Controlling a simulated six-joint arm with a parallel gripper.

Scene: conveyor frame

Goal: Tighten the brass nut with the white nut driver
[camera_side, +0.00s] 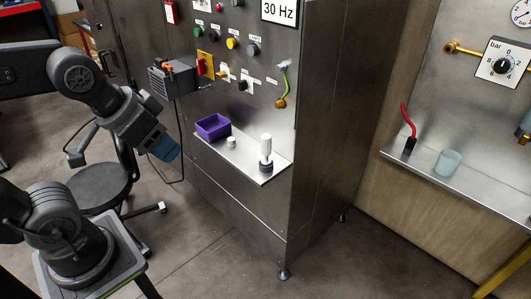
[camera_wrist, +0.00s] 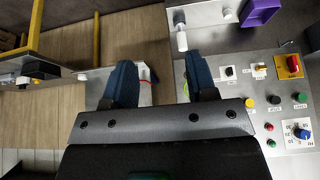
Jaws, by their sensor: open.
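The white nut driver (camera_side: 266,146) stands upright in a dark round holder (camera_side: 266,165) at the right end of the cabinet's shelf. It also shows in the wrist view (camera_wrist: 181,38), above the right finger. The brass nut (camera_side: 281,103) appears as a small brass piece on the cabinet front, at the lower end of a green-yellow wire (camera_side: 285,86). In the wrist view the nut is not clear; a bit of green wire shows beside the right finger. My gripper (camera_side: 167,150) is open and empty, left of the shelf and apart from driver and nut. Its blue fingers spread wide in the wrist view (camera_wrist: 159,62).
A purple bin (camera_side: 213,127) and a small white cylinder (camera_side: 231,141) share the metal shelf (camera_side: 250,173). A grey box (camera_side: 172,80) juts from the cabinet above them. A stool (camera_side: 103,186) stands below my arm. Another shelf at right holds a glass cup (camera_side: 448,163).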

